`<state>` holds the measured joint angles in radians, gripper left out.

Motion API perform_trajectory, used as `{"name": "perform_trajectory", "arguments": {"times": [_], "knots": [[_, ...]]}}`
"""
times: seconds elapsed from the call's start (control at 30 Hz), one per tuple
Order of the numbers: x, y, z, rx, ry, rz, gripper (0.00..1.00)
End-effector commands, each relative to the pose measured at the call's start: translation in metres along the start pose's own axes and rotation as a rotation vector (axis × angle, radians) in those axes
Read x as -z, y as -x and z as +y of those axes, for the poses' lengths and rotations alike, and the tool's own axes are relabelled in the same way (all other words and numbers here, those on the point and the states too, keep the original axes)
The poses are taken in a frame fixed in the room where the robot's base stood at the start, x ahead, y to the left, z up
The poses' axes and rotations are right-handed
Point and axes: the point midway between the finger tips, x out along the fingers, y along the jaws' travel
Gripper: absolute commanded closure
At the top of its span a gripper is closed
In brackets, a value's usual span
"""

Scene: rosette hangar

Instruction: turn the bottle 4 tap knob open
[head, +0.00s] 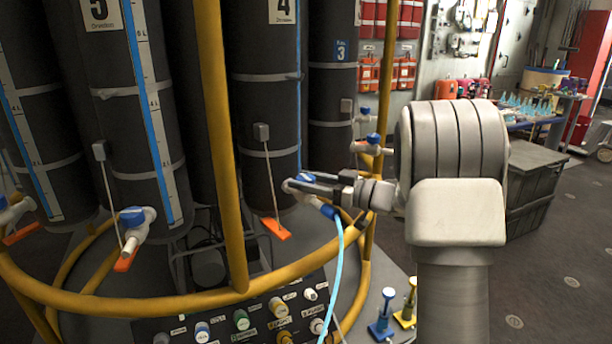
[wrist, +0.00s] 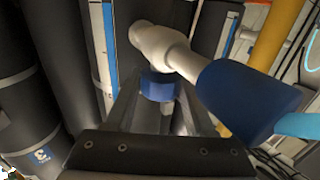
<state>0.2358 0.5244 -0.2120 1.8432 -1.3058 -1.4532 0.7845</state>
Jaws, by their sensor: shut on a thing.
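Bottle 4 (head: 264,110) is a tall dark cylinder with a "4" label, in the head view behind the yellow frame. Its white tap sticks out low on the bottle and also shows in the wrist view (wrist: 166,46). The tap's blue knob (wrist: 157,87) sits between my fingertips. My gripper (head: 308,184) reaches in from the right and is shut on the knob, which is partly hidden by the fingers in the head view. A dark blue connector (wrist: 247,96) with a light blue hose (head: 337,262) hangs from the tap, right beside my fingers in the wrist view.
A yellow tubular frame (head: 222,130) rings the bottles, with a post left of bottle 4. Bottle 5 (head: 100,100) and its tap (head: 135,225) stand to the left. A panel of coloured knobs (head: 250,318) is below. An orange-tipped lever (head: 275,229) hangs on bottle 4.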

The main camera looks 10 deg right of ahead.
Motion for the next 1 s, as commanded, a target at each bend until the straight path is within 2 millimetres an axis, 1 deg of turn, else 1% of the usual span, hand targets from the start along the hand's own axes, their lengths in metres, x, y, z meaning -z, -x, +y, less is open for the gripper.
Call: {"name": "perform_trajectory", "arguments": {"times": [0.57,0.6,0.73,1.0], "knots": [[0.0012,-0.0007,0.0002,0.028,0.003,0.003,1.00],[0.0012,-0.0007,0.0001,0.028,0.003,0.003,0.39],[0.0009,-0.0007,0.0001,0.028,0.003,0.002,0.16],[0.0005,-0.0002,0.0001,0.028,0.002,0.001,0.16]]}}
